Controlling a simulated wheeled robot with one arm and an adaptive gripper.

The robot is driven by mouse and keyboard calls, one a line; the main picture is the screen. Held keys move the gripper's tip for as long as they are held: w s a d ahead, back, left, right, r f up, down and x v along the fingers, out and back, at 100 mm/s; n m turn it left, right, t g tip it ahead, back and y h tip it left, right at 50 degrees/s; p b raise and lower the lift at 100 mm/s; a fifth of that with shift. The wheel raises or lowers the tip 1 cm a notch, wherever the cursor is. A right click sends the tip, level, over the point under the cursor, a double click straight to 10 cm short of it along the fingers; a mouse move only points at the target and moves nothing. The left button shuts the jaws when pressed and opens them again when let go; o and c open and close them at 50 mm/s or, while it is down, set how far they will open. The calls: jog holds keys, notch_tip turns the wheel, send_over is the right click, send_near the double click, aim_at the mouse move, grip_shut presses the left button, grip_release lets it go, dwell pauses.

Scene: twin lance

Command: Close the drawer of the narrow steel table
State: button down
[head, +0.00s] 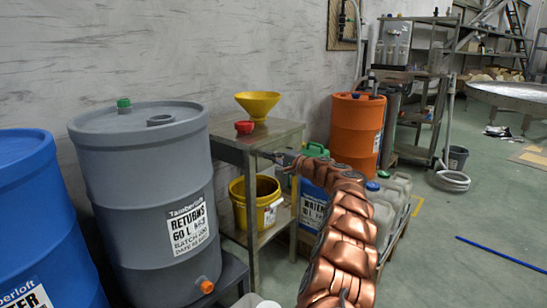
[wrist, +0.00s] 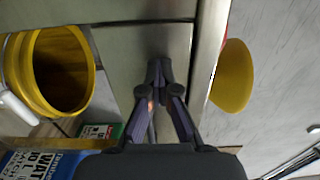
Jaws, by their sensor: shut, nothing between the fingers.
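The narrow steel table (head: 285,130) stands against the wall in the head view, with its top edge (wrist: 207,70) running down the wrist view. A flat steel panel under the top, which looks like the drawer (wrist: 120,55), lies behind my fingers in the wrist view. How far the drawer stands out cannot be told. My gripper (wrist: 160,70) is shut and empty, its fingertips close in front of or touching this panel. In the head view my gripper (head: 283,161) is small, at the table's right end just below the top, and partly hidden by my copper arm.
A yellow funnel (head: 257,105) and a red cup (head: 244,127) stand on the tabletop. A yellow bucket (head: 264,190) sits on the lower shelf. A grey drum (head: 150,205) stands left; an orange drum (head: 356,130) and jerrycans (head: 396,186) stand right. Floor farther right is mostly open.

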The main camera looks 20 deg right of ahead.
jog(key=shift+w+a+r, duration=0.1)
jog(key=shift+a+r, duration=0.05)
jog(key=shift+a, duration=0.2)
jog(key=p+v, duration=0.1)
jog(key=v, duration=1.3)
jog(key=shift+d+p, duration=0.4)
